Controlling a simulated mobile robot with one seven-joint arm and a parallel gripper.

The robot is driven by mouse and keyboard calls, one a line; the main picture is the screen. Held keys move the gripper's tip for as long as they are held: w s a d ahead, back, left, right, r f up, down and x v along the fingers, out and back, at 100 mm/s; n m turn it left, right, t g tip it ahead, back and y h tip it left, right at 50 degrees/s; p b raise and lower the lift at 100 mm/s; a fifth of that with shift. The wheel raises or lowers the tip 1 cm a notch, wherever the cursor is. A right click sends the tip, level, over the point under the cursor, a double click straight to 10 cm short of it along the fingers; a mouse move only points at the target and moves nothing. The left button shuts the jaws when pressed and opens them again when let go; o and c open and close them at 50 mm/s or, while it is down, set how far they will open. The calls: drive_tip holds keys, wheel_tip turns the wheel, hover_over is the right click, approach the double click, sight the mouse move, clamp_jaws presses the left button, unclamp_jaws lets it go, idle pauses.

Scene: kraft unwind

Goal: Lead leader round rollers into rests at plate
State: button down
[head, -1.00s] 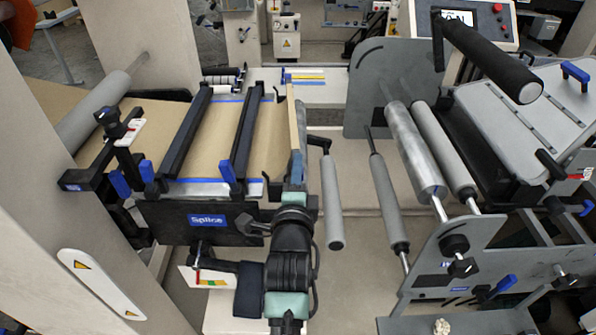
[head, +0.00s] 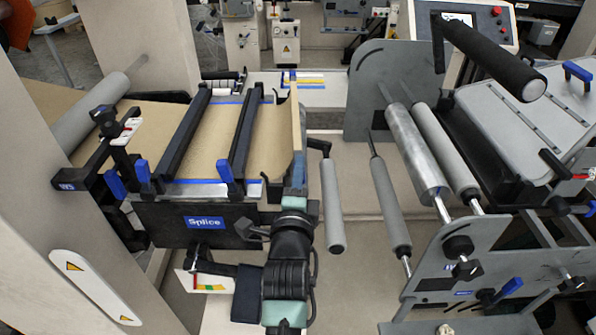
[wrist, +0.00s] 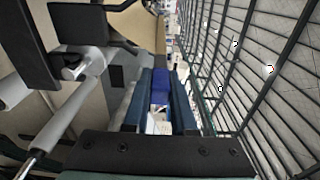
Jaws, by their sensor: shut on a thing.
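The brown kraft leader (head: 272,142) lies over the splice table (head: 160,222), and its free right end curves up. My gripper (head: 298,172) is at the near corner of that end, low beside the table. In the wrist view my gripper (wrist: 160,105) is shut on a blue piece (wrist: 161,84), seemingly a tab on the leader's edge; the join is not clear. To the right are a grey roller on a short arm (head: 332,205), a thin grey roller (head: 388,202), a shiny metal roller (head: 415,155) and another grey roller (head: 447,155). The rests are not clearly identifiable.
Two black clamp bars (head: 240,140) cross the leader. A grey side plate (head: 455,250) with knobs stands at the near right. A black roller (head: 490,60) juts out at the upper right. Floor shows between table and rollers.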

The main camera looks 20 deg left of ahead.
drive_tip(key=w+d+f+b, duration=0.1)
drive_tip(key=d+b, duration=0.1)
drive_tip(key=d, duration=0.3)
drive_tip(key=shift+w+d+f, duration=0.2)
drive_tip(key=shift+w+d, duration=0.1)
drive_tip(key=shift+d, duration=0.05)
drive_tip(key=shift+a+p, duration=0.15)
drive_tip(key=shift+p, duration=0.8)
drive_tip(key=shift+s+a+f+h+p, duration=0.1)
drive_tip(key=shift+s+a+h+p, duration=0.15)
drive_tip(key=shift+p, duration=0.45)
drive_tip(key=shift+w, duration=0.1)
wheel_tip(320, 180, down, 22)
drive_tip(key=b, duration=1.9)
drive_tip(key=shift+b, duration=0.3)
drive_tip(key=shift+f, duration=0.1)
